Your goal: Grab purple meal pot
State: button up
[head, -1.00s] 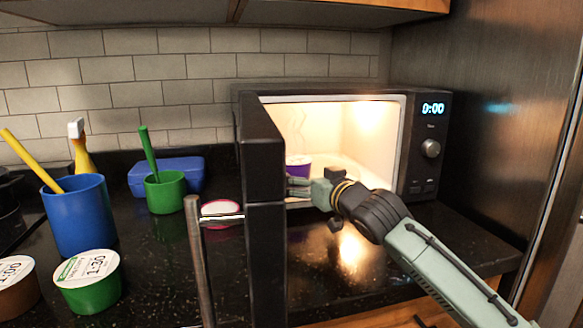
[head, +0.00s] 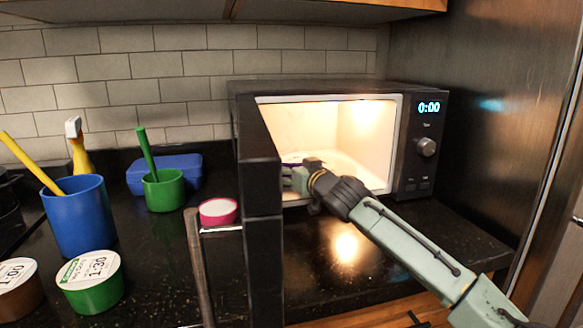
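The purple meal pot (head: 291,158) is inside the lit, open microwave (head: 330,140), at the left behind the door. Only a small part of its top edge shows; my gripper and the door hide the rest. My gripper (head: 288,179) is at the microwave opening, in front of the pot in the picture. Its fingertips are partly behind the open door, so I cannot tell whether they are open, shut or touching the pot.
The open microwave door (head: 262,200) with its handle (head: 200,265) stands close left of my gripper. A pink pot (head: 218,211), green cup (head: 164,190), blue cup (head: 77,216) and green pot (head: 90,283) stand on the counter at left. Counter before the microwave is clear.

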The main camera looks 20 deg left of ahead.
jog(key=c, duration=1.7)
